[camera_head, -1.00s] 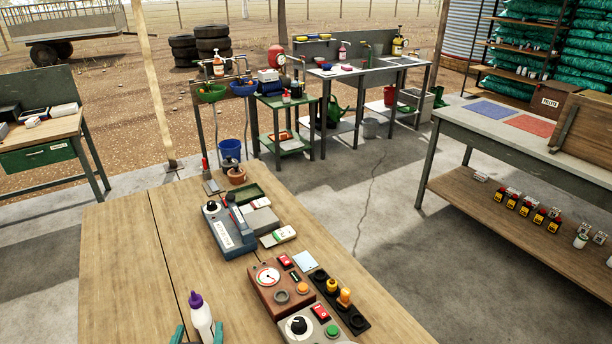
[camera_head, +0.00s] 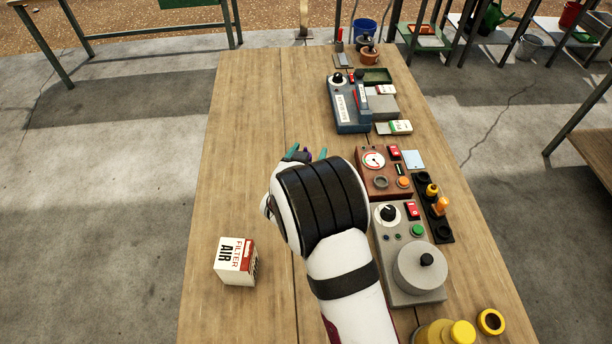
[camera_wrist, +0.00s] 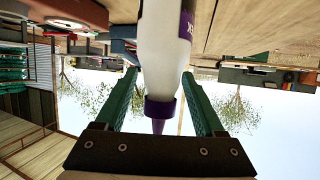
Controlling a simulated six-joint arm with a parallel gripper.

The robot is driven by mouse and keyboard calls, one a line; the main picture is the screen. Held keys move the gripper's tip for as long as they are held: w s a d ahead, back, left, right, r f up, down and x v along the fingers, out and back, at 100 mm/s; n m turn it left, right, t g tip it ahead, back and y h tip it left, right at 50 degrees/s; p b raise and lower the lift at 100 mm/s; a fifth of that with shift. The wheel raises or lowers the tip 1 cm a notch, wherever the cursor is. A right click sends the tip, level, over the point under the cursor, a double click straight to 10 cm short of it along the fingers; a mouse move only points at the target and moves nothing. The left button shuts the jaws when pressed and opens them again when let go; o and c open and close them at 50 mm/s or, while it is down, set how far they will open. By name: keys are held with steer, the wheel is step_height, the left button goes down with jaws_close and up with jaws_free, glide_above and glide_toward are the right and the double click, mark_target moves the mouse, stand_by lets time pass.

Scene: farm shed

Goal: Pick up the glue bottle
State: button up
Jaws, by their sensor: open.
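The glue bottle (camera_wrist: 164,55) is white with a purple cap and a purple label edge. In the wrist view, which is upside down, it stands on the wooden table between the two green fingers of my open gripper (camera_wrist: 163,88). A gap shows between the bottle and the right finger; whether the left finger touches it is hard to tell. In the head view my gripper (camera_head: 306,155) is low over the table, mostly hidden behind my own wrist. Only a bit of purple shows between the green fingertips there; the rest of the bottle is hidden.
A filter box (camera_head: 236,262) stands at the left of the table (camera_head: 240,150). To the right are a brown gauge box (camera_head: 372,182), a grey box with a round plate (camera_head: 404,292) and a black strip with yellow and orange knobs (camera_head: 421,190). A blue device (camera_head: 346,108) sits farther back.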

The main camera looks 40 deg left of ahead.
jaws_close()
steer(key=shift+r, duration=0.1)
stand_by(1.2)
